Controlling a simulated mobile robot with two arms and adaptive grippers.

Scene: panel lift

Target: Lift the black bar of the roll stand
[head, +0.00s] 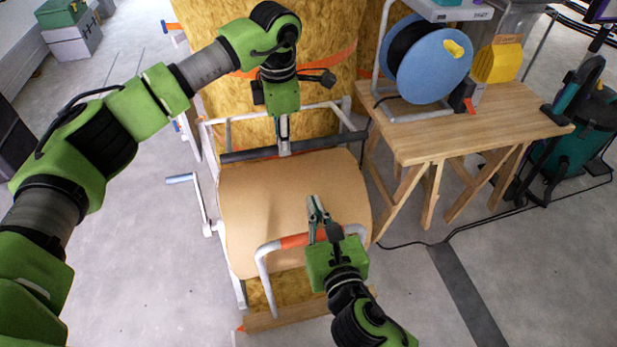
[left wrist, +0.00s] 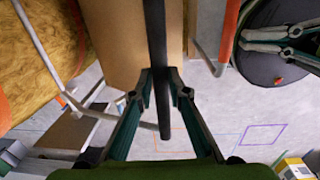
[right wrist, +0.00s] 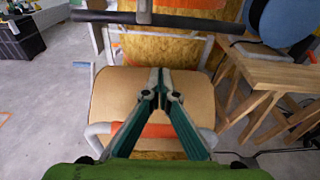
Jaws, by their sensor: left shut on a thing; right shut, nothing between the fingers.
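The roll stand's black bar (head: 335,142) lies across the stand, above the upper edge of a brown sheet (head: 270,195). My left gripper (head: 284,152) is shut on the bar near its middle. In the left wrist view, the bar (left wrist: 157,45) runs between the fingers (left wrist: 160,75). In the right wrist view, the bar (right wrist: 190,22) spans the top, with the left fingers on it. My right gripper (head: 314,203) is shut and empty, in front of the brown sheet. The stand's white handle with an orange grip (head: 293,241) passes behind its fingers (right wrist: 160,80), not held.
A yellowish roll (head: 320,75) stands behind the bar. A wooden table (head: 470,118) at right carries a blue reel (head: 435,65). A white crank (head: 180,179) sticks out left of the stand. Open floor lies left and front right.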

